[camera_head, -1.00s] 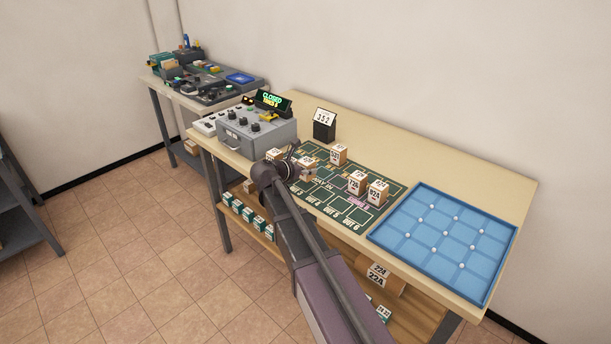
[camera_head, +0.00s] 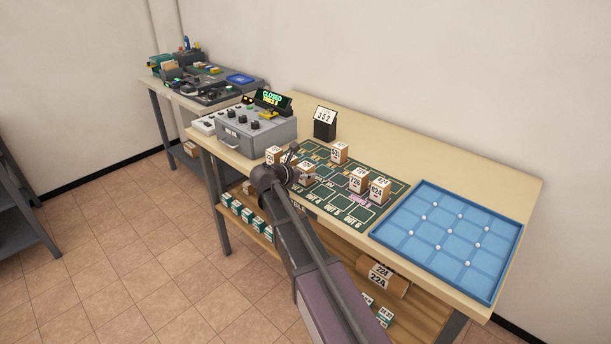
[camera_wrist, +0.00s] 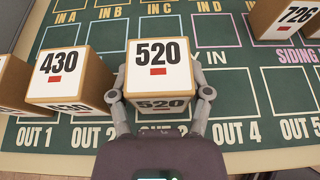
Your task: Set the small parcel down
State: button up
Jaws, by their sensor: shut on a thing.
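A small tan parcel with a white top marked 520 (camera_wrist: 157,66) is between the two fingers of my gripper (camera_wrist: 160,94) in the wrist view. The fingers are shut on its left and right sides. In the head view the parcel (camera_head: 307,166) is partly hidden behind my gripper (camera_head: 301,177). It is over the front row of the green mat (camera_head: 350,214), at the OUT 3 space, whose label is partly covered. It looks level and low. I cannot tell whether its underside touches the mat. Parcel 430 (camera_wrist: 68,76) stands close on its left, with a narrow gap.
Parcel 726 (camera_head: 358,181) and another parcel (camera_head: 380,190) stand to the right; one more (camera_head: 340,153) stands behind. A blue tray (camera_head: 410,259) is at the right end. A grey control box (camera_head: 257,140) is at the left. OUT 4 (camera_wrist: 229,103) is empty.

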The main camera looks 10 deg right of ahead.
jog(key=shift+f, duration=0.1)
jog(key=o, duration=1.2)
jog(key=shift+a+r, duration=0.1)
jog(key=shift+r, duration=0.15)
jog(key=shift+p+v, duration=2.3)
jog(key=shift+v, duration=3.65)
